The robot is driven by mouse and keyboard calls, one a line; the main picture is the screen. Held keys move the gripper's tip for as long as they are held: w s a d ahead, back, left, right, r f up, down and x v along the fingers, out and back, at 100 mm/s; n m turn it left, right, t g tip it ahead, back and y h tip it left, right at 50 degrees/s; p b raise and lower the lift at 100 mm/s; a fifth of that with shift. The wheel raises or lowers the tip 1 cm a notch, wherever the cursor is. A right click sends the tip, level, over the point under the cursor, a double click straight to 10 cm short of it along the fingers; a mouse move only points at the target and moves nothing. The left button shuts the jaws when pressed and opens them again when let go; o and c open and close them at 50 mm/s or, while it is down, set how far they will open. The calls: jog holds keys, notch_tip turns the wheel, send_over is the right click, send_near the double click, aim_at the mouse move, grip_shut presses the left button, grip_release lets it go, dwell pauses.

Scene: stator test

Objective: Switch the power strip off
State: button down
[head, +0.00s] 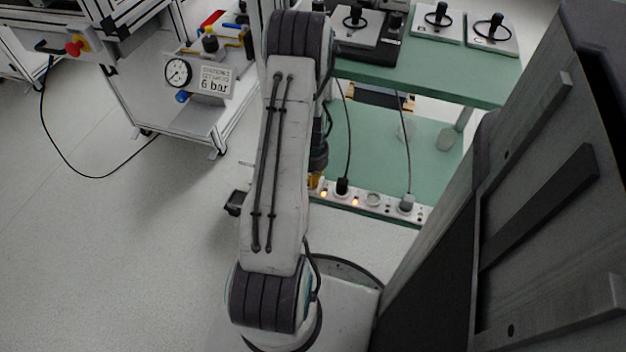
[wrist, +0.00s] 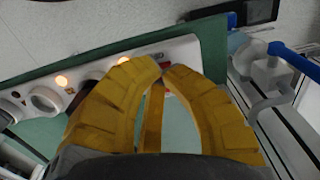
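The white power strip (head: 389,205) lies along the front edge of the green lower shelf, with black plugs in it. Two orange lights glow on it. In the wrist view the strip (wrist: 88,73) runs diagonally, with a round socket and both glowing lights. A small dark and reddish part (wrist: 156,57) shows at its right end, just beyond my fingertips; I cannot tell its position. My yellow gripper (wrist: 162,71) has its fingertips together at that end, with nothing seen between them. I cannot tell whether they touch the strip. In the head view my arm mostly hides the gripper (head: 315,183).
A green table (head: 430,78) with black-handled devices stands above the strip, and cables hang down to it. A cart with a gauge (head: 178,72) stands left. A dark grey panel (head: 540,200) is close on the right. Floor at left is clear except for a cable.

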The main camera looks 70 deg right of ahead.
jog(key=shift+f+b, duration=0.3)
jog(key=shift+f, duration=0.15)
jog(key=shift+r, duration=0.1)
jog(key=shift+r+p, duration=2.5)
jog(key=shift+r, duration=0.95)
